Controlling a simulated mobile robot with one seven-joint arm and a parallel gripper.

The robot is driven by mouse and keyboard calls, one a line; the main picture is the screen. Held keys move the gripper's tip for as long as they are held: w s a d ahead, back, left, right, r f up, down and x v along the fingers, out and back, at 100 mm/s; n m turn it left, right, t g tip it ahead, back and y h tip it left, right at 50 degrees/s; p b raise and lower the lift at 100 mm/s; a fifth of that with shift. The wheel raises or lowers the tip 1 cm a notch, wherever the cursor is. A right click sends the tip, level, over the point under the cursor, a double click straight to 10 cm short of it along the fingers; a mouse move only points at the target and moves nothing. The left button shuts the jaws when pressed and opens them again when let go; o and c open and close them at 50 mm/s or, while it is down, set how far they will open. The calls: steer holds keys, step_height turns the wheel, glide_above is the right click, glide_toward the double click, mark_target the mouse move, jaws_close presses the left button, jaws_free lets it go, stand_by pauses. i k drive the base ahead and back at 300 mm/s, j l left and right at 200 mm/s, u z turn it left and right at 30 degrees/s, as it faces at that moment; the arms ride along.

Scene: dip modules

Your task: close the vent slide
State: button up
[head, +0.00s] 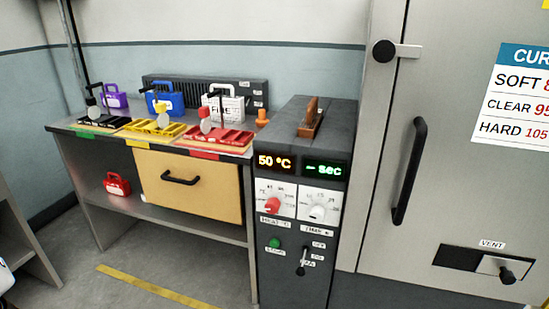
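The vent slide (502,267) is a light metal plate with a black knob (507,276), low on the grey cabinet door at the far right of the head view. It sits at the right end of a dark rectangular slot (459,257). The left part of the slot is uncovered and shows black. A small "VENT" label (492,244) is just above it. My gripper is not in view.
The tall cabinet door (455,150) has a long black vertical handle (409,172) left of the vent. A dark control unit (300,240) with dials and a lever stands beside it. A bench (245,158) with colored trays and a drawer is further left.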

mark_target(509, 270)
steer(key=z, duration=1.4)
